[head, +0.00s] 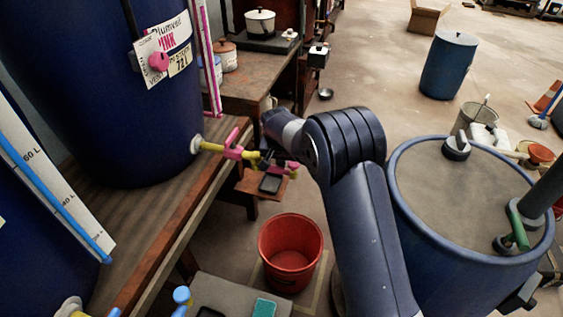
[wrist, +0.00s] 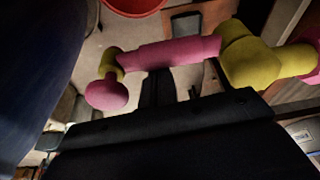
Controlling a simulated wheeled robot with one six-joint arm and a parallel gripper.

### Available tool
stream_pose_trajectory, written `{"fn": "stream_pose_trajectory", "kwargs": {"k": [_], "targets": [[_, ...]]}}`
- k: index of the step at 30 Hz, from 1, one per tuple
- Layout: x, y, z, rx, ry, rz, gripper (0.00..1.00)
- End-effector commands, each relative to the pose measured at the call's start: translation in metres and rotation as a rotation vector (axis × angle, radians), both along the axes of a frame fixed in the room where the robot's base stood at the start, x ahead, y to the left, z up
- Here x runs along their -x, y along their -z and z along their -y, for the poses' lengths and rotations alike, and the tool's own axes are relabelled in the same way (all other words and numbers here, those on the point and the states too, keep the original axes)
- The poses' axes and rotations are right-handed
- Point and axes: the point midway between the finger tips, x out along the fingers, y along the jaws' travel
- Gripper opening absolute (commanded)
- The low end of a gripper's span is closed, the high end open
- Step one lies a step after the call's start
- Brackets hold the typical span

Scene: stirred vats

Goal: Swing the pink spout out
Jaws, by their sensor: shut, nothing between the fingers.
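The pink spout (head: 281,164) sticks out from the yellow pipe (head: 212,147) low on the dark blue vat (head: 95,110) at the left. A pink valve handle (head: 234,143) sits on that pipe. In the wrist view the pink spout (wrist: 170,52) runs across the upper middle, from a yellow joint (wrist: 250,55) at the right to a yellow ring and rounded pink end (wrist: 106,94) at the left. My gripper (head: 265,161) is at the spout, partly hidden in the head view. Its black fingers (wrist: 168,84) are shut and empty, right against or just beside the spout; contact cannot be told.
A red bucket (head: 290,254) stands on the floor below the spout. The vat rests on a wooden bench (head: 150,215). A small shelf with a dark item (head: 270,183) is just under the spout. A large blue barrel (head: 425,245) stands right of my arm.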

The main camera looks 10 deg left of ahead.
Motion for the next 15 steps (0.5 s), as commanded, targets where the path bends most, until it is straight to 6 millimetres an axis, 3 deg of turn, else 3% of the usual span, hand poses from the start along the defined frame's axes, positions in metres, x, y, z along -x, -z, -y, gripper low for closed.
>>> {"fn": "stream_pose_trajectory", "kwargs": {"k": [15], "targets": [[0.027, -0.087, -0.002, -0.002, -0.002, 0.001, 0.0]]}}
